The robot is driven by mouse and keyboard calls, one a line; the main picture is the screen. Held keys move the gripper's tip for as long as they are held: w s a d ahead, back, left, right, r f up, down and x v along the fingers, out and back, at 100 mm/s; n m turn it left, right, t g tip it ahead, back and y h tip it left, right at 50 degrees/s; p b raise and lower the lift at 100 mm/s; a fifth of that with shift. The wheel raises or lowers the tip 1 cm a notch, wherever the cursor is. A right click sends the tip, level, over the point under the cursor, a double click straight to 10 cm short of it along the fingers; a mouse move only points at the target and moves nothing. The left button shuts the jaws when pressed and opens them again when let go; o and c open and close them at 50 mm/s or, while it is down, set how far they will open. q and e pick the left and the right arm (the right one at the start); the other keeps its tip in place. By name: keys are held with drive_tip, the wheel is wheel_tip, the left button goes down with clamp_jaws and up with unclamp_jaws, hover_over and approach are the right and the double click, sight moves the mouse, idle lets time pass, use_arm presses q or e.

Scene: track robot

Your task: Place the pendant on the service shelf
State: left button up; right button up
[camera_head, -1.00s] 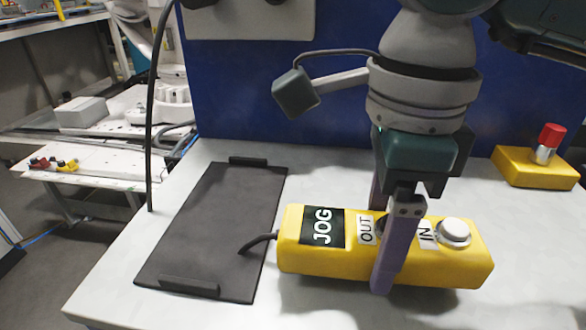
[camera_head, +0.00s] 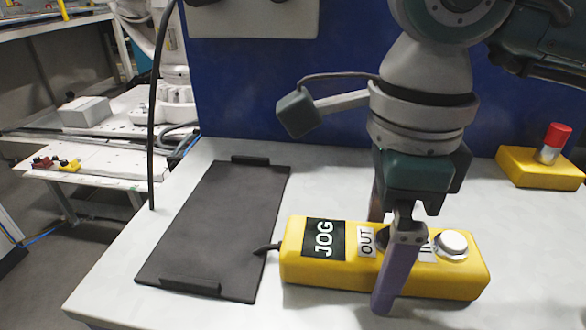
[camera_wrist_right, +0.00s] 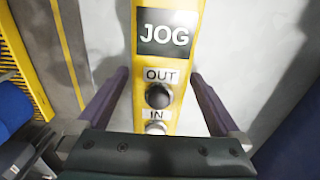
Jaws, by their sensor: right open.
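The pendant (camera_head: 312,267) is a long yellow box with a JOG label, OUT and IN marks and a pale button at its right end. It lies flat on the white table, with a dark cable leaving its left end. My right gripper (camera_head: 387,255) points down over its middle. The fingers are open, one on the near side and one on the far side. The right wrist view shows the fingers (camera_wrist_right: 160,76) apart from the pendant (camera_wrist_right: 184,15) on both sides. I cannot tell which surface is the service shelf. My left gripper is not in view.
A dark grey plate (camera_head: 221,225) with raised lips at both ends lies left of the pendant on the white table (camera_head: 115,270). A yellow box with a red button (camera_head: 540,168) stands at the back right. A blue panel (camera_head: 250,90) rises behind. A black cable hangs at left.

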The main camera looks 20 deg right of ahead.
sight(387, 233)
wheel_tip(387, 233, up, 12)
drive_tip(key=p, duration=0.1)
drive_tip(key=shift+r, duration=0.15)
idle(0.4)
